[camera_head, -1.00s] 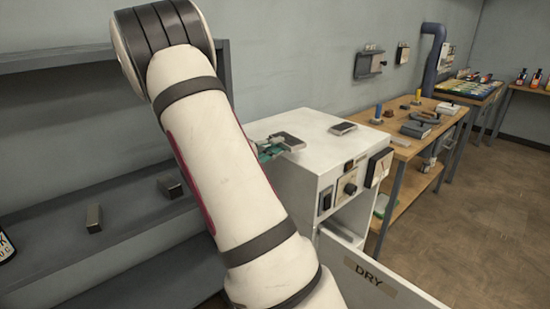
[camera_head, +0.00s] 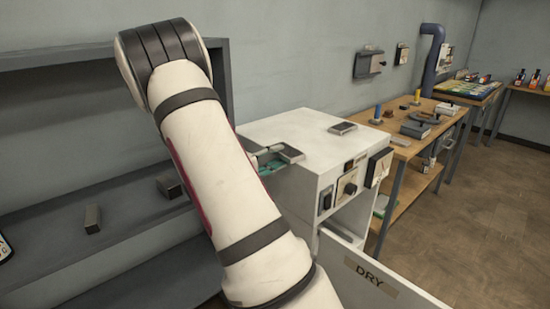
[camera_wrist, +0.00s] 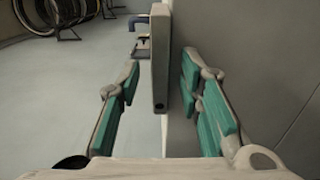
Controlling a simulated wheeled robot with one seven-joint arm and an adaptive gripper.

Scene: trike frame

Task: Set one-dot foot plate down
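The foot plate (camera_head: 290,153) is a flat grey plate lying at the left edge of the white cabinet's top, and it seems to rest there. In the wrist view the plate (camera_wrist: 160,55) is seen on edge, with one dark dot on its near end. My gripper (camera_head: 266,158) is at the plate's left end, partly hidden by my arm. In the wrist view its teal-padded fingers (camera_wrist: 161,80) stand apart on both sides of the plate, with a gap on each side.
A similar plate (camera_head: 342,128) lies farther back on the cabinet top (camera_head: 310,180). The cabinet has a panel marked DRY (camera_head: 370,275) at its lower front. Grey shelves (camera_head: 120,215) at left hold two small dark blocks. A wooden bench (camera_head: 400,150) with tools stands right.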

